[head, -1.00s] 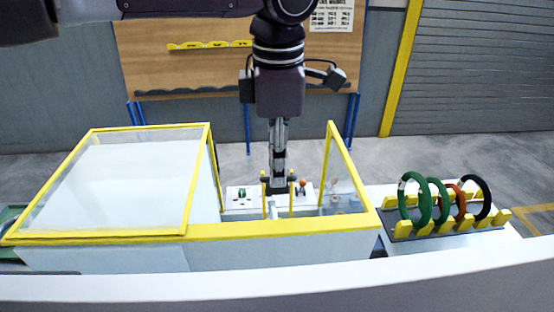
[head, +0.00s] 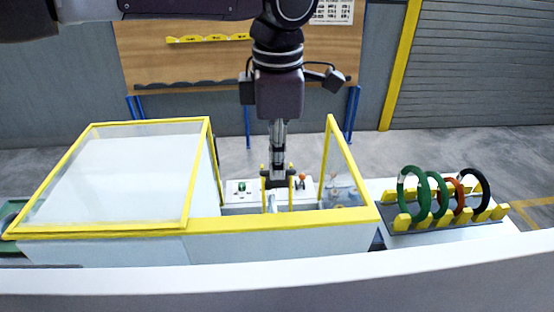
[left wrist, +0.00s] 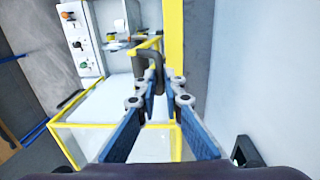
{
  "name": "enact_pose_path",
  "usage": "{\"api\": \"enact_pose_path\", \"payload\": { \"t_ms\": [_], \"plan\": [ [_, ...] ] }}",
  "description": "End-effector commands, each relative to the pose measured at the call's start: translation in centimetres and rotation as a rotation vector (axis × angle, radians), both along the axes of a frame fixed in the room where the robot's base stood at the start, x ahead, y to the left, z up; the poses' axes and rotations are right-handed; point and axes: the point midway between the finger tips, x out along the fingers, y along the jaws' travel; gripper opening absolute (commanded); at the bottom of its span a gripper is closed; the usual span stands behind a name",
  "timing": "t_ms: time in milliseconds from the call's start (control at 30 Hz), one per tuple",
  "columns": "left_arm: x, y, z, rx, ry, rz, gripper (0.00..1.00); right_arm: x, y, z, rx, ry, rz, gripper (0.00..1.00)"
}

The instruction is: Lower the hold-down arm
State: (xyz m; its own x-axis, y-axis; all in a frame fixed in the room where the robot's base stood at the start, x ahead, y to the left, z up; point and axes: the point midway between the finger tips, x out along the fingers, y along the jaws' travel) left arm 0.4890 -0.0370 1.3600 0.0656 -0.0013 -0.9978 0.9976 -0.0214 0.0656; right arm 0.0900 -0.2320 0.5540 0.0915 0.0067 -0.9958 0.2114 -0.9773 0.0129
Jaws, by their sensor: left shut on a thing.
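My left gripper (head: 277,178) reaches straight down into the yellow-framed opening of the machine in the head view. In the left wrist view its two blue-padded fingers (left wrist: 163,92) close around a dark grey curved bar (left wrist: 148,57). This bar looks like the handle of the hold-down arm, beside a yellow bar (left wrist: 147,43). In the head view a dark crosspiece (head: 278,184) sits at the fingertips between two yellow uprights. The fingers hide part of it. I cannot tell how far down the hold-down arm is. My right gripper is not in view.
A white control panel (head: 239,191) with a green button and an orange-red knob lies behind the gripper. A clear yellow-framed cover (head: 120,228) is at left, a yellow frame post (head: 351,165) at right. Several coils stand on a rack (head: 440,227) farther right.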

Motion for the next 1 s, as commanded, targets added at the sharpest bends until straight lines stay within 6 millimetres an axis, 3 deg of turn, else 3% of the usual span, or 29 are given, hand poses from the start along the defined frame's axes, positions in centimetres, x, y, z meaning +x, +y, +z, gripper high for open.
{"api": "enact_pose_path", "payload": {
  "t_ms": [333,800,1000],
  "plan": [
    [1.9,-0.1,0.2,-0.003,0.001,0.002,0.00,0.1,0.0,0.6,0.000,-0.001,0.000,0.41],
    [9.4,-0.1,-1.4,-0.001,0.002,0.003,0.00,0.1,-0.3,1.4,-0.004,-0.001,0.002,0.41],
    [9.4,0.0,-1.4,0.001,0.001,0.000,0.20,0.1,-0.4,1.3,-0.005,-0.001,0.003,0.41]
  ]
}}
